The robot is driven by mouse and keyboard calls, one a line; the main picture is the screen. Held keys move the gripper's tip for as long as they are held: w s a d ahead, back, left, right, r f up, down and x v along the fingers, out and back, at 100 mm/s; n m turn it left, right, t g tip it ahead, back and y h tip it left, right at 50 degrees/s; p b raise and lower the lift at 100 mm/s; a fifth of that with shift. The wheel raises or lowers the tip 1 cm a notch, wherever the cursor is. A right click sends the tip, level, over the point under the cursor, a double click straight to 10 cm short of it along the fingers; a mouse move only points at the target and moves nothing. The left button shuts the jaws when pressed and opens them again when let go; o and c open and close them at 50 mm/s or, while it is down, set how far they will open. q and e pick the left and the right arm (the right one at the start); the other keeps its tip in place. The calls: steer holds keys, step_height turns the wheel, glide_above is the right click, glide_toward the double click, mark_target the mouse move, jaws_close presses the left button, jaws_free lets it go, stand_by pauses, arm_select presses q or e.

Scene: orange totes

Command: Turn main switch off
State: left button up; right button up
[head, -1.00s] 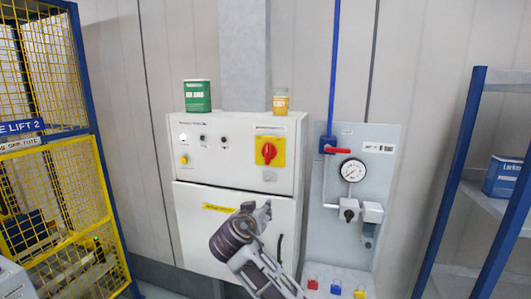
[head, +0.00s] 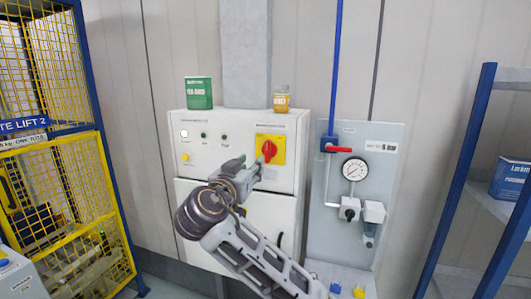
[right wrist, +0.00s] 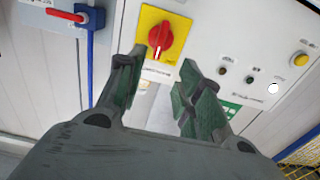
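The main switch is a red rotary handle (head: 268,150) on a yellow plate (head: 281,156), at the upper right of a white cabinet (head: 237,122). In the right wrist view the red handle (right wrist: 160,38) lies just beyond and between the fingers, slightly tilted in the picture. My right gripper (right wrist: 160,75) is open, with a finger on either side of the line to the handle and nothing between them. In the head view the right gripper (head: 250,167) is just below and left of the handle. Contact cannot be told there. My left gripper is not in view.
A green can (head: 198,93) and an orange-yellow jar (head: 281,101) stand on the cabinet top. To the right, a grey panel carries a gauge (head: 355,169) and a red valve lever (head: 338,149). A yellow mesh cage (head: 70,190) is at left, a blue rack (head: 455,180) at right.

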mark_target(267, 151)
steer(key=p+x, duration=0.3)
steer(key=x, duration=0.8)
steer(key=shift+w+d+r, duration=0.1)
steer(key=shift+d, duration=0.05)
steer(key=shift+p+x, duration=0.55)
steer(key=shift+x, duration=0.65)
jaws_close()
